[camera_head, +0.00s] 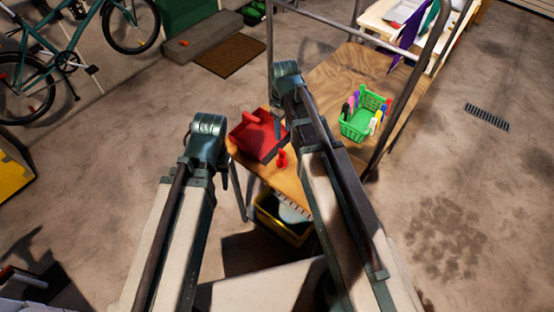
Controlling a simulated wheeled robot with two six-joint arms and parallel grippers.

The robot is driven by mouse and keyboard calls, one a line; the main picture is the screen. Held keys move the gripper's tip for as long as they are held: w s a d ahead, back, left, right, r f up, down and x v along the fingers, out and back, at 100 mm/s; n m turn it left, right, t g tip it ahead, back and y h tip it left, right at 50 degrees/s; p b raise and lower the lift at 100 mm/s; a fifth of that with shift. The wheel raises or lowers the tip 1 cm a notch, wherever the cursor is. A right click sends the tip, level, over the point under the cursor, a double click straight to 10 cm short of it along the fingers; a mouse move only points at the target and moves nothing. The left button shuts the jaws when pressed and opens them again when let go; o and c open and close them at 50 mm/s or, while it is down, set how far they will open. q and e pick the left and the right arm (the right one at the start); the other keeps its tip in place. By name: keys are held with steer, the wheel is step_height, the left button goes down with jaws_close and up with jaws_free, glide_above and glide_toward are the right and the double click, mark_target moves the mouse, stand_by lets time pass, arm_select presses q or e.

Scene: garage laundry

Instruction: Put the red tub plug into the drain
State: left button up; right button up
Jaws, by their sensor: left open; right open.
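A small red object (283,159), possibly the red tub plug, sits on the near end of the wooden cart top (332,76). It lies beside a larger red caddy-like box (253,139). A dark slotted drain grate (487,117) is set in the concrete floor at the right, away from the cart. My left gripper (222,172) is open, just left of the cart's near end. My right gripper (279,122) is open, over the cart close to the red box. The fingers are small and partly hidden by the wrists. Neither gripper visibly holds anything.
A green basket (355,127) of bottles stands on the cart, which has metal rails (416,72). A yellow bin (282,227) is below. A bicycle (72,55), a mat (230,56) and a small red item (183,43) on a step are at the back left.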

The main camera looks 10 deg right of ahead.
mark_target(282, 150)
steer(key=shift+s+f+b, duration=0.1)
steer(key=shift+f+b, duration=6.7)
steer(key=shift+f, duration=0.1)
steer(key=shift+r, duration=0.1)
jaws_close()
